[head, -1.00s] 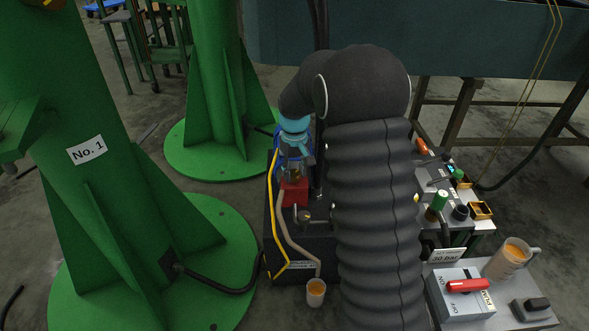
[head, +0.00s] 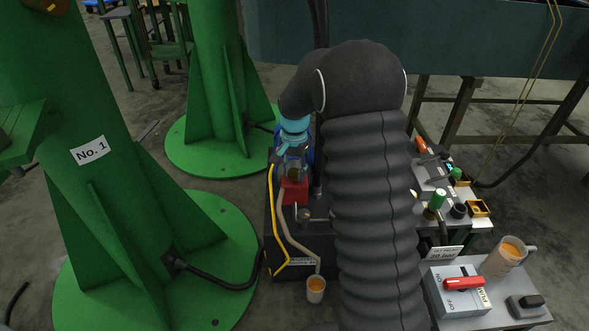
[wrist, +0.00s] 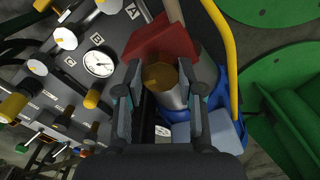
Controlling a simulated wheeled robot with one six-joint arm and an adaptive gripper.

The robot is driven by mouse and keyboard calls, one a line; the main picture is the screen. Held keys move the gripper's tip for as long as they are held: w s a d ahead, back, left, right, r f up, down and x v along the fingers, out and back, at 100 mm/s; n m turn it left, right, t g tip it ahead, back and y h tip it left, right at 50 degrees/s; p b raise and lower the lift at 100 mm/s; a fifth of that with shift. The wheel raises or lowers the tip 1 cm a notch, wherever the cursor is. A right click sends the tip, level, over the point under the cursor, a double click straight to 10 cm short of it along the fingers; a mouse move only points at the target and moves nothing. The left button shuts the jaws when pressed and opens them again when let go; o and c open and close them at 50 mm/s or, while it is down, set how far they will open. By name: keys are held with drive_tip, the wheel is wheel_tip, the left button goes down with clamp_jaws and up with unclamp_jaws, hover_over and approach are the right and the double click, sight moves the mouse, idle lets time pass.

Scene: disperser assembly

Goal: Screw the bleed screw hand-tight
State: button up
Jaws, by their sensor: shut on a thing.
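The bleed screw, with a round brass-coloured head (wrist: 158,76), is between my gripper's fingers in the wrist view. My gripper (wrist: 163,84) is shut on it, one finger on each side. A red block (wrist: 165,40) lies just beyond the screw. In the head view my gripper (head: 293,172) points down just above the red block (head: 295,191), and the screw is a small brownish patch between the fingers. The screw's thread and its seat are hidden, so I cannot tell how deep it sits.
Gauges (wrist: 99,63) and knobs crowd the wrist view's left. Green columns (head: 100,180) stand left; a switch box (head: 459,291) is at right.

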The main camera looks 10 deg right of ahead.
sight(294, 172)
drive_tip(key=shift+s+a+f+m, duration=0.1)
drive_tip(key=shift+m, duration=1.6)
drive_tip(key=o, duration=1.1)
drive_tip(key=shift+a, duration=0.1)
drive_tip(key=shift+o, duration=0.2)
drive_tip(key=shift+r, duration=0.55)
wheel_tip(294, 172, up, 11)
